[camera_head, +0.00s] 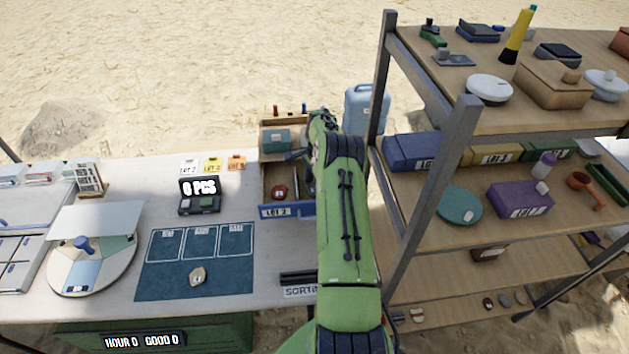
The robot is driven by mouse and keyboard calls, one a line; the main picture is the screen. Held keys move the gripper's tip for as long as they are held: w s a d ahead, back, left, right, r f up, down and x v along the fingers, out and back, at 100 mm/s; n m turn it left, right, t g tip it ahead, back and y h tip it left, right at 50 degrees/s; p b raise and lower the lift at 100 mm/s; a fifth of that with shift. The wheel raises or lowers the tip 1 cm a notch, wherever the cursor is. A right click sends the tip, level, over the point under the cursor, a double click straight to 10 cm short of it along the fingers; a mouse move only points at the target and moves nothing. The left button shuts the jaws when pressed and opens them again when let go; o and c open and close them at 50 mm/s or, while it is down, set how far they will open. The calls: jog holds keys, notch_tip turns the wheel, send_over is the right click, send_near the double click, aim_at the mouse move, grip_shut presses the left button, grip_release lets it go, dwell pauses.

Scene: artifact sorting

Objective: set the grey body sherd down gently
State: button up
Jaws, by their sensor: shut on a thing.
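My green arm reaches up the middle of the picture to the wooden tray with the blue LOT 2 front (300,209). My gripper (294,156) is a small dark shape at the arm's far end, over the tray. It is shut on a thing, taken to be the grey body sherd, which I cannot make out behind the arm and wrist. Whether that sherd touches the tray cannot be seen. A dark red piece with a pale mark (279,192) lies in the tray's front part. A beige sherd (198,277) lies on the blue sorting mat (165,287).
A round sectioned turntable (64,278) stands left of the mat. A small dark scale (200,203) reads 0 PCS. A laden shelf rack (442,165) stands close to my arm's right. A blue jerrycan (365,107) is behind the tray.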

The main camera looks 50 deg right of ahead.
dwell(0.4)
jog(key=o, duration=1.1)
jog(key=r, duration=0.5)
jog(key=d+r+p, duration=0.1)
jog(key=r, duration=0.9)
jog(key=shift+s+d+r+p, duration=0.3)
jog(key=shift+d+r, duration=0.05)
jog(key=shift+d, duration=0.05)
